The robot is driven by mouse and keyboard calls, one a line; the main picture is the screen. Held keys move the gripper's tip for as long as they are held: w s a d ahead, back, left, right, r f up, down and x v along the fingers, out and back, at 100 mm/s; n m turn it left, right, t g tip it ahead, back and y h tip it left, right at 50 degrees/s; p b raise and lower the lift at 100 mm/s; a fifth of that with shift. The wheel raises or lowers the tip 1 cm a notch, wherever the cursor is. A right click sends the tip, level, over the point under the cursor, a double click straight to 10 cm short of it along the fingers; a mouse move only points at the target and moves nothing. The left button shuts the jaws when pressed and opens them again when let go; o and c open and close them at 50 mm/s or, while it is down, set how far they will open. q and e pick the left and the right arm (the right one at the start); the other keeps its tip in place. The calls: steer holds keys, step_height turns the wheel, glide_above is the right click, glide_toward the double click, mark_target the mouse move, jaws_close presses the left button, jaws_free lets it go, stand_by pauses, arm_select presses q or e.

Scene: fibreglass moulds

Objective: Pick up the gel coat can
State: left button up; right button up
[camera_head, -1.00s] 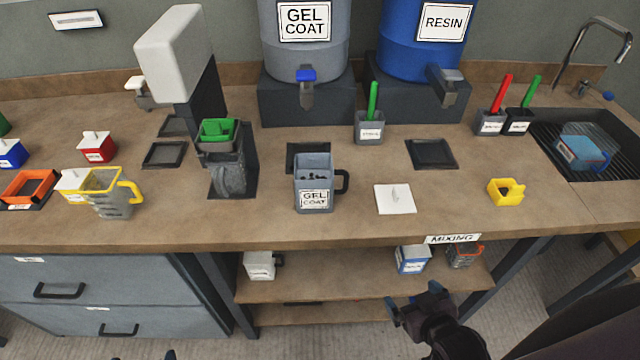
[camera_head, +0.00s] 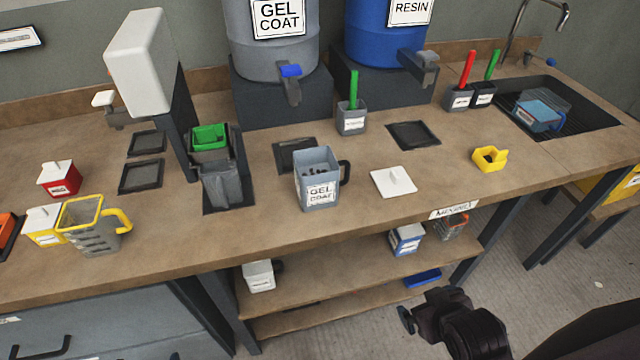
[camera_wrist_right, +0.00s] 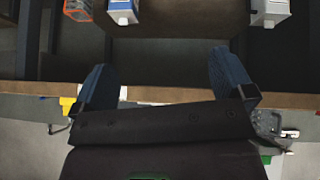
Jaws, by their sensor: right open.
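The gel coat can (camera_head: 318,178) is a grey square can with a "GEL COAT" label and a dark handle on its right side. It stands upright and open-topped near the front edge of the bench, with dark contents showing inside. My right gripper (camera_head: 405,318) is below the bench top, in front of the lower shelf, well apart from the can. In the right wrist view, the right gripper (camera_wrist_right: 165,85) has its two fingers wide apart with nothing between them. My left gripper is not in view.
A white lid (camera_head: 393,182) lies right of the can, and a yellow-handled measuring jug (camera_head: 90,232) stands at left. The bench (camera_head: 250,225) has clear room before the can. A lower shelf (camera_head: 330,275) holds small containers. A grey drum (camera_head: 272,50) stands behind.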

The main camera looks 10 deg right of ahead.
steer(key=n+t+y+b, duration=0.15)
steer(key=n+t, duration=0.85)
steer(key=n, duration=2.5)
glide_toward(321, 191)
steer(key=w, duration=0.3)
steer(key=shift+w+a+f, duration=0.1)
steer(key=shift+w, duration=2.75)
steer(key=w, duration=0.3)
steer(key=shift+w+a+f, duration=0.1)
steer(key=shift+w, duration=0.65)
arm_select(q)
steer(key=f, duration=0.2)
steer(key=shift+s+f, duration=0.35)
